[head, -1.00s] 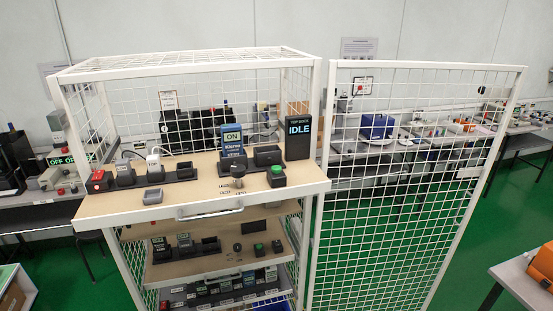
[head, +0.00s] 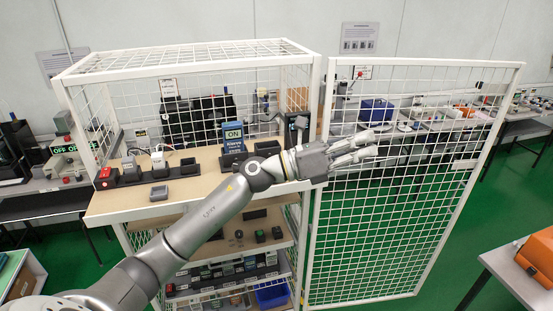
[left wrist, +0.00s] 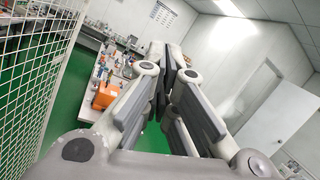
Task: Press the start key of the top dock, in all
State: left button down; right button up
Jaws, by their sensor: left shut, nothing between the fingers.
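The top dock (head: 130,179) is a black rail on the cage's top shelf (head: 120,202), holding several handheld units. A blue tester (head: 233,137) stands on it with its screen reading ON. My left arm crosses in front of the dock's right part, so the green key there and most of the IDLE display are hidden. My left gripper (head: 374,144) is shut and empty, right of the shelf and in front of the open mesh door. Its closed fingers also show in the left wrist view (left wrist: 170,70), pointing away from the dock. My right gripper is not in view.
The white mesh door (head: 400,225) stands open at the right. A lower shelf (head: 165,245) holds another dock with knobs and keys. Side tables stand beyond, one with an orange case (head: 540,262). Green floor is free between the door and that table.

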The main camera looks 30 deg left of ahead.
pick_arm(q)
jog(key=a+r+m+g+y, duration=0.1)
jog(key=a+m+g+y, duration=0.4)
jog(key=a, duration=1.5)
jog(key=m+y, duration=0.5)
jog(key=shift+s+r+g+y, duration=0.15)
jog(key=shift+s+g+y, duration=0.2)
jog(key=shift+g+y, duration=0.05)
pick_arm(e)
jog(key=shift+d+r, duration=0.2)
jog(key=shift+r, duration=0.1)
pick_arm(q)
jog(key=shift+w, duration=0.1)
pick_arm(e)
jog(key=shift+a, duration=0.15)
